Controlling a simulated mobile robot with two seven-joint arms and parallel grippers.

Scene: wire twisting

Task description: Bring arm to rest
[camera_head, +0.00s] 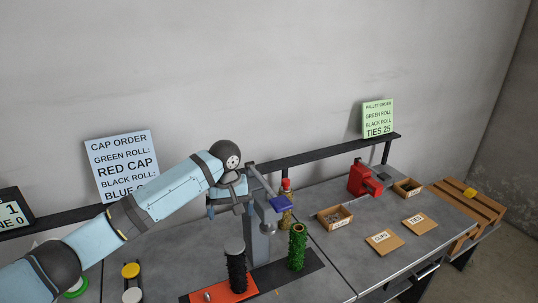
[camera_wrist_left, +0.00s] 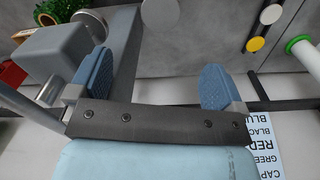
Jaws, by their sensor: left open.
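My left gripper (camera_head: 228,207) is open, left of the upper part of the grey post machine (camera_head: 261,243). In the left wrist view its two blue finger pads (camera_wrist_left: 157,72) stand wide apart with nothing between them. The grey machine block (camera_wrist_left: 62,52) is close beside the left finger there; I cannot tell whether they touch. A black roll (camera_head: 236,272) stands upright on an orange plate (camera_head: 222,293). A green roll (camera_head: 297,247) stands right of the post and partly shows in the left wrist view (camera_wrist_left: 62,8). My right gripper is in neither view.
A brass item with a red top (camera_head: 286,198) stands behind the post. A red device (camera_head: 364,179), an open wooden box (camera_head: 334,217) and labelled boards (camera_head: 384,242) sit on the right. A dark rail (camera_head: 320,152) runs along the back. A blue-grey sign (camera_head: 122,165) stands behind my left arm.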

